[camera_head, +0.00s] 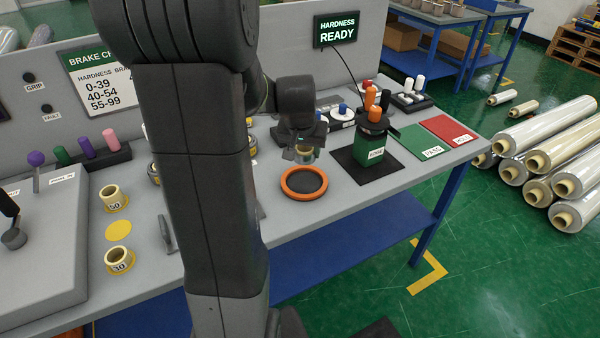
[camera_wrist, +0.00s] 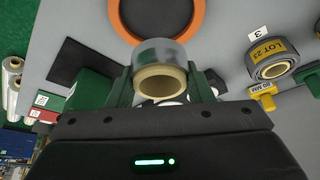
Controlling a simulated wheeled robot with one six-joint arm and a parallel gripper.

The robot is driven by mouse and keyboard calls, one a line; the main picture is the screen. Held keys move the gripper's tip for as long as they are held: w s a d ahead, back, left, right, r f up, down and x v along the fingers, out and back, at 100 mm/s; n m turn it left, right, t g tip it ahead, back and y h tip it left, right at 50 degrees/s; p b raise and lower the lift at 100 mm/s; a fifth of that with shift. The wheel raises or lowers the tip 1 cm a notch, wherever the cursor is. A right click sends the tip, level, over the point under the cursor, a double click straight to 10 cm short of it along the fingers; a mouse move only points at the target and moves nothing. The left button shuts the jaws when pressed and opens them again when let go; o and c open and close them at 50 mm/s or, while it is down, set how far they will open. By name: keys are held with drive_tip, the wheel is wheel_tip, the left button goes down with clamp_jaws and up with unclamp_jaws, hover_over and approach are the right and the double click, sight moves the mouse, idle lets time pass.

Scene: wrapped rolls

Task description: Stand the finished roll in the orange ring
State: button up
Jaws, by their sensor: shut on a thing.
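The orange ring (camera_head: 304,182) lies flat on the grey bench, with a dark disc inside it. It also shows at the top of the wrist view (camera_wrist: 201,28). My gripper (camera_head: 305,152) is just behind and above the ring in the head view. It is shut on a small wrapped roll (camera_wrist: 162,72) with a silvery wrap and a tan core. In the wrist view the green fingers sit on both sides of the roll, and its open core end faces the camera. The roll is apart from the ring in the picture, held above the bench.
A green tester (camera_head: 369,150) with an orange-topped head stands on a black mat right of the ring. Green (camera_head: 424,141) and red (camera_head: 450,130) mats lie beyond it. A roll labelled LOT 23 (camera_wrist: 272,58) shows in the wrist view. Yellow-based rolls (camera_head: 113,199) stand at left.

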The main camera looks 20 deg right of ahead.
sight(305, 179)
wheel_tip(305, 179, down, 8)
drive_tip(key=shift+f, duration=0.1)
idle(0.4)
drive_tip(key=o, duration=1)
drive_tip(key=shift+f+b, duration=0.1)
drive_tip(key=shift+b, duration=0.2)
drive_tip(key=shift+s+r, duration=0.1)
drive_tip(key=shift+r, duration=0.45)
drive_tip(key=p+v, duration=0.1)
drive_tip(key=v, duration=1)
drive_tip(key=shift+a+r, duration=0.1)
